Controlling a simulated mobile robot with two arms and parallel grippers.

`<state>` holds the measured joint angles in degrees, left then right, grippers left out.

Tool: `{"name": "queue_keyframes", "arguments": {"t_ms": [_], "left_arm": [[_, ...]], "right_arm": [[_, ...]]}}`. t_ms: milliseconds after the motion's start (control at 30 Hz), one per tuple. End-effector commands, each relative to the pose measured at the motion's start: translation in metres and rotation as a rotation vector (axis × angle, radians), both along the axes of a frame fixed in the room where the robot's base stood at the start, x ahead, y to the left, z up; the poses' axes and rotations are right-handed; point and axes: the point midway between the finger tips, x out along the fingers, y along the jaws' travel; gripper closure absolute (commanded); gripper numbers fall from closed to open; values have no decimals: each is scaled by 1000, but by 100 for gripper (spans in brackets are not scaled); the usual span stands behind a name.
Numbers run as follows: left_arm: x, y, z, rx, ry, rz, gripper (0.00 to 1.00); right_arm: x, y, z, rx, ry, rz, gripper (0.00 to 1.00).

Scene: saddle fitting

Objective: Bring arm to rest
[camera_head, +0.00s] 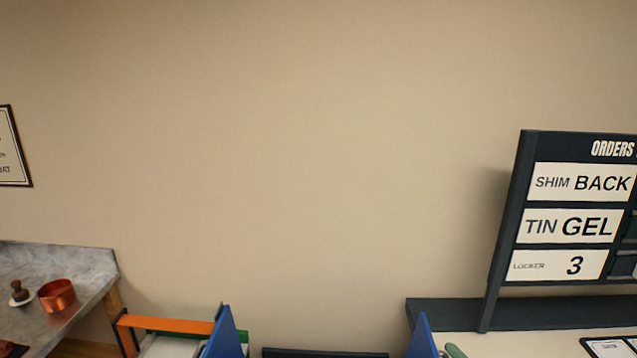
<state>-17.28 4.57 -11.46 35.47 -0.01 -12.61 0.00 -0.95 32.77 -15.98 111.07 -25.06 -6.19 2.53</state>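Neither of my grippers can be made out in the head view, and no arm of mine is clearly seen. The view is mostly bare beige wall (300,150). Two blue pointed pieces (226,336) (422,340) rise from the bottom edge, left and right of the middle. Their lower parts are cut off, and I cannot tell what they belong to.
A marble-topped counter (75,260) with a copper pot (57,294) is at the left. An orange bar (165,324) and a dark edge (325,352) show along the bottom.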

Motion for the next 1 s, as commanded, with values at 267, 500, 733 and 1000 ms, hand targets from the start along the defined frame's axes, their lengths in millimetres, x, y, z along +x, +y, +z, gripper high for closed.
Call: {"name": "queue_keyframes", "arguments": {"t_ms": [267, 500, 733, 1000], "left_arm": [[1, 0, 0, 0, -1, 0, 100], [1, 0, 0, 0, -2, 0, 100], [2, 0, 0, 0, -2, 0, 100], [3, 0, -11, -1, -4, 0, 100]], "right_arm": [[-92, -4, -79, 317, 593, -420, 56], [-174, 3, -114, 424, 991, -596, 56], [-235, 13, -123, 467, 1257, -676, 56], [-264, 21, -160, 473, 1425, -717, 56]]}}
